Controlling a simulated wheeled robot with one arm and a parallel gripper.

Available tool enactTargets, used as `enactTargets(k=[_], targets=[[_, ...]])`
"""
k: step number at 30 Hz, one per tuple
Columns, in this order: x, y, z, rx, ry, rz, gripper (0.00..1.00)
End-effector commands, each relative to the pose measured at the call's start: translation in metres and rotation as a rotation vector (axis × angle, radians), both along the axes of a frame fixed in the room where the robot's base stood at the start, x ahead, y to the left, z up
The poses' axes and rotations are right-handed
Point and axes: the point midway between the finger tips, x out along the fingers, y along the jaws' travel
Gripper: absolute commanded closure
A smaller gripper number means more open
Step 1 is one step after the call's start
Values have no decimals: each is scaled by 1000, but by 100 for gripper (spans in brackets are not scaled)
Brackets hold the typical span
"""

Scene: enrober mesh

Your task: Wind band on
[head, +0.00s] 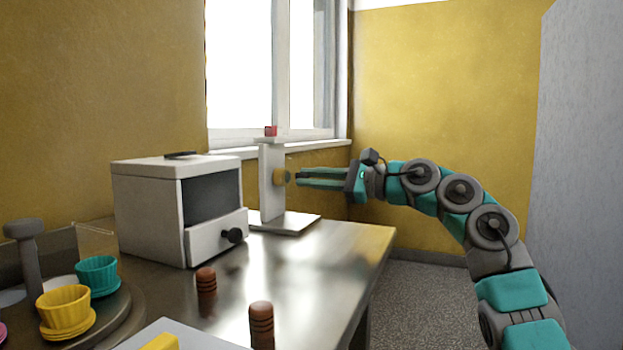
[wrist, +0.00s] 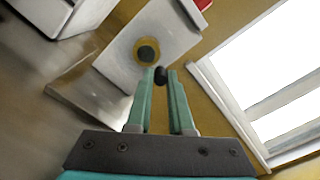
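A pale upright post (head: 267,190) stands on a flat base plate on the steel table. A yellow-brown disc (head: 280,176) is on its right face, and a small red piece is on top (head: 270,131). In the wrist view, the disc (wrist: 149,52) has a dark centre, and a small dark knob (wrist: 161,75) shows between my fingertips. My gripper (head: 299,176) is level with the disc, just right of it. Its fingers are apart, one on each side of the knob in the wrist view (wrist: 162,80). I cannot tell whether they touch it. No band is clearly visible.
A white box (head: 150,215) with a dark window and a black-knobbed drawer stands left of the post. Yellow (head: 65,308) and teal (head: 97,274) cups are on a round tray at left. The window is behind.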

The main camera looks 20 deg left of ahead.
Motion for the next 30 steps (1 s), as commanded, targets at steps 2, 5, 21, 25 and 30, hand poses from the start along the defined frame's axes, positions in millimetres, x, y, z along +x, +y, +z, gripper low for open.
enactTargets(k=[2,5,21,25,30], targets=[[0,0,0,-1,0,1,92],[0,0,0,-1,0,1,100],[-1,0,-1,2,22,1,100],[-1,0,-4,4,65,0,100],[-1,0,-8,13,175,-1,100]])
